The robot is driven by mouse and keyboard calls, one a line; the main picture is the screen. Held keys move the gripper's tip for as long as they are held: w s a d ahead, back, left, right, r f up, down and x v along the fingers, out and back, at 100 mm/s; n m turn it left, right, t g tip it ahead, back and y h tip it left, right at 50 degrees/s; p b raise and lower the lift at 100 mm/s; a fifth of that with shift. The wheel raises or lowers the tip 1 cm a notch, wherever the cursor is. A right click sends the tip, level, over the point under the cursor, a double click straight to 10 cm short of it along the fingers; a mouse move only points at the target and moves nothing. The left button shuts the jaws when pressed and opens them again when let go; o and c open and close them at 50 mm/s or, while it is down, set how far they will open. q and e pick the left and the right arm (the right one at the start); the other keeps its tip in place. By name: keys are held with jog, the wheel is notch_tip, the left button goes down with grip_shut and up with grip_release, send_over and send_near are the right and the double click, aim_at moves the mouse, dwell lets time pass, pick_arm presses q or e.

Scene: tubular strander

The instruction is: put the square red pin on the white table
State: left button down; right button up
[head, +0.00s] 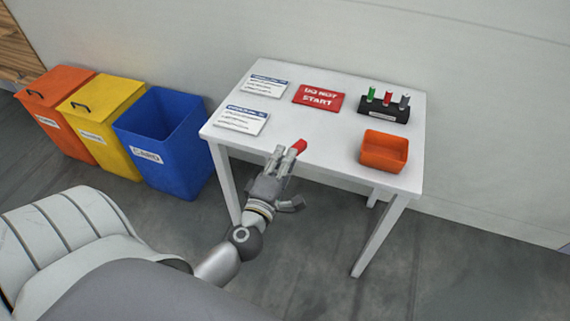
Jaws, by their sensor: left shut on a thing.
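The square red pin (299,146) is at the tips of my left gripper (288,153), which is shut on it. The pin shows over the front part of the white table (330,140); I cannot tell whether it touches the top. The gripper reaches in across the table's front edge, its fingers pointing away from me. My right gripper is not in view.
Orange (58,120), yellow (106,130) and blue (168,160) bins stand left. The table's front middle is clear.

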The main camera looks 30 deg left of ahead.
pick_arm(q)
jog(key=w+a+f+b, duration=0.4)
jog(key=w+f+b, duration=0.1)
jog(key=f, duration=0.4)
jog(key=shift+w+f+b, duration=0.3)
jog(key=shift+f+b, duration=0.1)
jog(key=shift+b, duration=0.35)
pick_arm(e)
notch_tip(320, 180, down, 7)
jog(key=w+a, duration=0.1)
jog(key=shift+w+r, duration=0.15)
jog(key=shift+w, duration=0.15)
pick_arm(q)
jog(key=shift+f, duration=0.2)
jog(key=c, duration=1.3)
grip_release()
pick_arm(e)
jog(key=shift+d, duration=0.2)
